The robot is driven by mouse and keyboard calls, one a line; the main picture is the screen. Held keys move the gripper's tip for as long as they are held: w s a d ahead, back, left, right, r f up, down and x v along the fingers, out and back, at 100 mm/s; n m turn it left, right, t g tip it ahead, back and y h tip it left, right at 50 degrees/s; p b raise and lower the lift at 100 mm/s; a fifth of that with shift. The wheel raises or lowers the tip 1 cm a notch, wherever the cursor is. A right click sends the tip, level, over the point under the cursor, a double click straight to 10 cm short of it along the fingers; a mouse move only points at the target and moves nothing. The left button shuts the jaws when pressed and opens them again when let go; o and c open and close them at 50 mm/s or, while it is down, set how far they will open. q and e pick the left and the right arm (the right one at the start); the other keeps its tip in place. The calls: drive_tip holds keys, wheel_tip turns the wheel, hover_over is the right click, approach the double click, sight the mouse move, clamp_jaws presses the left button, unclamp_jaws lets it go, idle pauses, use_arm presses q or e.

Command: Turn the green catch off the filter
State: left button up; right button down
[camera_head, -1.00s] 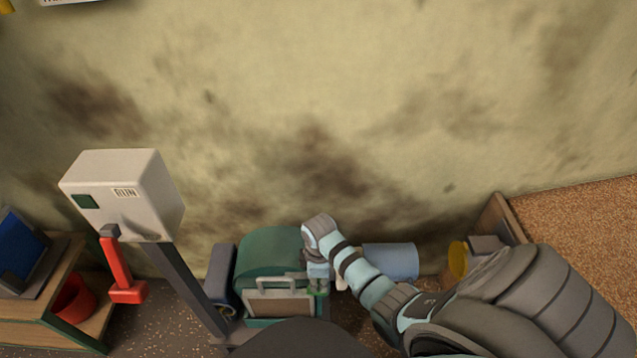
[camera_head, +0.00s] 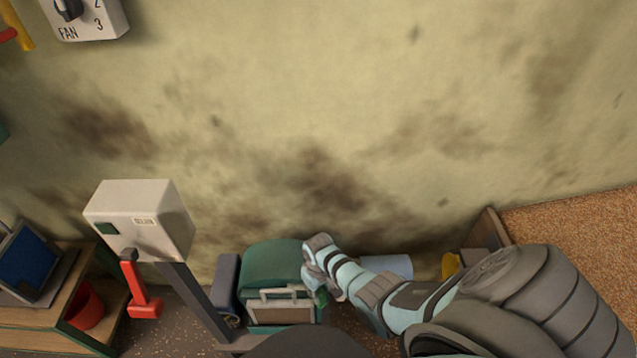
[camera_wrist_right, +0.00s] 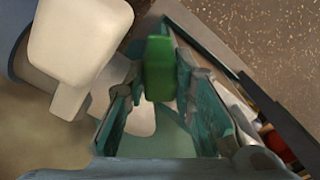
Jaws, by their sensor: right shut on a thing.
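The filter (camera_head: 281,315) is a brownish panel with a pale handle, set in the front of a rounded green housing (camera_head: 270,258) at the bottom middle of the head view. The green catch (camera_head: 321,297) shows beside the filter's right edge. In the right wrist view the green catch (camera_wrist_right: 158,68) lies between the teal fingers. My right gripper (camera_wrist_right: 154,85) is shut on it. In the head view my right gripper (camera_head: 322,284) is at the catch, partly hidden by its own wrist. My left gripper is not in view.
A pale box (camera_head: 140,213) on a dark post with a red lever (camera_head: 138,287) stands left of the housing. A wooden shelf with a red bucket (camera_head: 86,307) is at far left. A blue-grey cylinder (camera_head: 390,266) lies behind my right arm. A fan switch (camera_head: 88,16) is on the wall.

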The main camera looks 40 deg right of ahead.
drive_tip(key=m+p, duration=0.1)
drive_tip(key=m, duration=0.2)
drive_tip(key=shift+w+r+m, duration=0.1)
drive_tip(key=shift+r+m, duration=0.05)
drive_tip(key=shift+m, duration=0.25)
drive_tip(key=shift+m+p, duration=0.3)
drive_tip(key=shift+m, duration=1.5)
drive_tip(key=c, duration=1.4)
unclamp_jaws()
drive_tip(key=shift+o, duration=0.2)
